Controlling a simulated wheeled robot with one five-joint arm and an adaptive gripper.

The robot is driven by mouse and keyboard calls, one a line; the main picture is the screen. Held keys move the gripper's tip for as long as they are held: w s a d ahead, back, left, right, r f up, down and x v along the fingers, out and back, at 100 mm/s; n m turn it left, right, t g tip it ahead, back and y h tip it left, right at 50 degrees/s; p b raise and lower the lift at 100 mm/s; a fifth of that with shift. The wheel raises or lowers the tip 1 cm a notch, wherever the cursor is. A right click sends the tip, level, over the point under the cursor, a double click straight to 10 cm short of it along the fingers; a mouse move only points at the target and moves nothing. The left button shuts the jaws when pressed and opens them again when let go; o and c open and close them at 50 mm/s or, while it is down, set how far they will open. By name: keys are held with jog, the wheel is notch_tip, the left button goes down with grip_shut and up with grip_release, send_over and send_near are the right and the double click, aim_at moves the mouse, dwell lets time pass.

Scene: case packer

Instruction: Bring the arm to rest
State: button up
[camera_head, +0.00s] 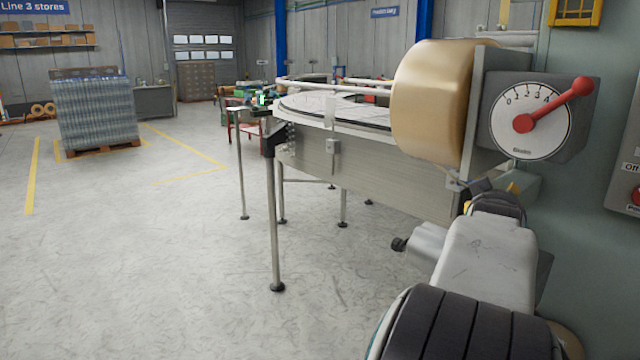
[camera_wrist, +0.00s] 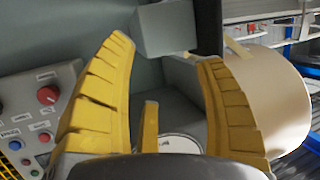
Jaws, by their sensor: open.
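My arm (camera_head: 488,262) reaches forward from the bottom right of the head view, below the dial box. My gripper (camera_wrist: 165,48) shows in the wrist view with its ribbed yellow fingers spread apart, open, with nothing held between them. In the head view the gripper is mostly hidden behind my own arm. A white dial (camera_head: 531,128) with a red lever (camera_head: 556,102) is mounted on the machine above my arm. The lever points to the upper right, past the 4. Part of a white disc (camera_wrist: 180,143) shows low between the fingers in the wrist view.
A large tan tape roll (camera_head: 432,100) is beside the dial, near a conveyor (camera_head: 350,160) on legs. A button panel (camera_wrist: 40,115) is left of my fingers. A wrapped pallet (camera_head: 97,112) stands far left. The floor (camera_head: 150,260) at left is clear.

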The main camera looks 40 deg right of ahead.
jog(key=w+a+f+n+t+y+p, duration=0.15)
jog(key=w+a+n+y+p, duration=0.35)
jog(key=a, duration=0.8)
jog(key=w+a+f+n+t+y+p, duration=0.15)
jog(key=w+a+y, duration=0.35)
jog(key=a, duration=0.8)
jog(key=s+a+f+n+g+y+p, duration=0.1)
jog(key=s+a+n+g+y+p, duration=0.1)
jog(key=a, duration=0.8)
jog(key=s+a+f+n+g+y+p, duration=0.2)
jog(key=s+a+n+g+p, duration=0.1)
jog(key=s+a+p, duration=0.3)
jog(key=s+a+n, duration=0.1)
jog(key=s+a, duration=0.1)
jog(key=a, duration=0.2)
jog(key=shift+s+f, duration=0.15)
jog(key=shift+f, duration=0.1)
